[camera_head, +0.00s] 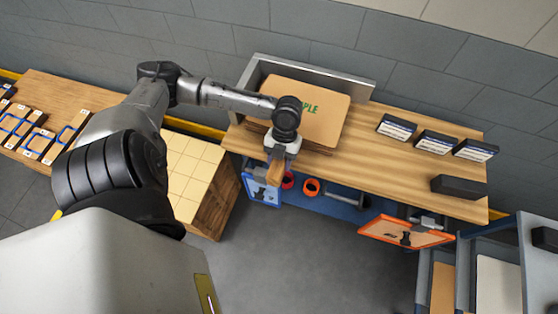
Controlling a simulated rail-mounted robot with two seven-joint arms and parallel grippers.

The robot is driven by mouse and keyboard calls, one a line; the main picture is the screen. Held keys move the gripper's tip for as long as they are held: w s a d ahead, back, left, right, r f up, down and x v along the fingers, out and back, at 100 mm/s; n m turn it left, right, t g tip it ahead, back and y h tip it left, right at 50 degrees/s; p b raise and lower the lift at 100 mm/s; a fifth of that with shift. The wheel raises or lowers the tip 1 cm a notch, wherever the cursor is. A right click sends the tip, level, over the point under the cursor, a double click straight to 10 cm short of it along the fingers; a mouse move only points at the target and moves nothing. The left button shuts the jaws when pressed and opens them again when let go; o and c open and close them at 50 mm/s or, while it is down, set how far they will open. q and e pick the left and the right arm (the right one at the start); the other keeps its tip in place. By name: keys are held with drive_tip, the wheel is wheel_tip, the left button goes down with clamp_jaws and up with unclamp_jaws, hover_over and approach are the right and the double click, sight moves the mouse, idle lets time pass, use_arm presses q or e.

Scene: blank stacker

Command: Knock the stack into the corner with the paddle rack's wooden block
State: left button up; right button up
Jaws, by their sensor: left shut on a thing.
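The stack (325,105) is a pile of brown sheets with green lettering on top, partly hidden by my arm. It lies at the left end of the wooden bench, inside a grey metal corner fence (318,72) along its back and left sides. The sheets look slightly uneven at the front edge. My left gripper (279,160) is at the bench's front edge, just in front of the stack. It is shut on a wooden block (275,173), which points down. I cannot tell whether the block touches anything. My right gripper is out of view.
Several dark-and-white boxes (436,141) and a black block (459,187) sit on the bench's right. A tiled wooden block (190,170) stands left. The floor ahead is clear.

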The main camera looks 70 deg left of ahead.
use_arm(q)
drive_tip(key=shift+w+a, duration=0.75)
drive_tip(key=shift+a, duration=0.1)
drive_tip(key=shift+w+a, duration=0.35)
drive_tip(key=shift+a, duration=0.15)
idle(0.3)
